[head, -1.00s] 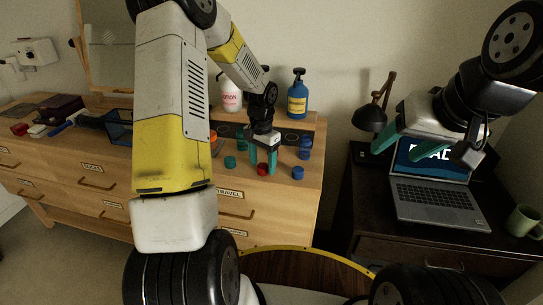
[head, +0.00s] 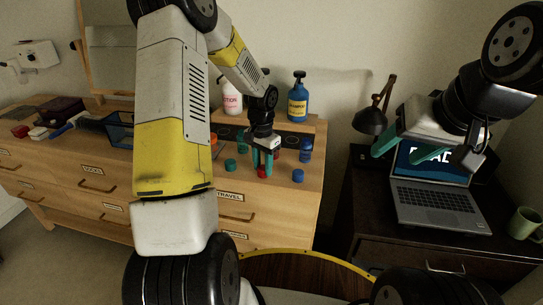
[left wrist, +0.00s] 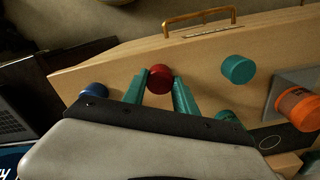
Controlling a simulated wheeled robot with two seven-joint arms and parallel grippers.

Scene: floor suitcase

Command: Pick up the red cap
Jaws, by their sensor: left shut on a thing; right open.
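The red cap (left wrist: 160,78) sits between the fingertips of my left gripper (left wrist: 161,84) in the left wrist view, with a teal finger against each side. In the head view my left gripper (head: 262,171) is low over the front of the dresser top, its fingers close together and largely hiding the red cap. I cannot tell whether the cap is clear of the wood. My right gripper (head: 399,151) is open and empty, up in front of the laptop.
A blue pump bottle (head: 298,102) and a white lotion bottle (head: 232,98) stand behind. A laptop (head: 432,195), lamp (head: 370,121) and green mug (head: 523,223) are on the dark desk.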

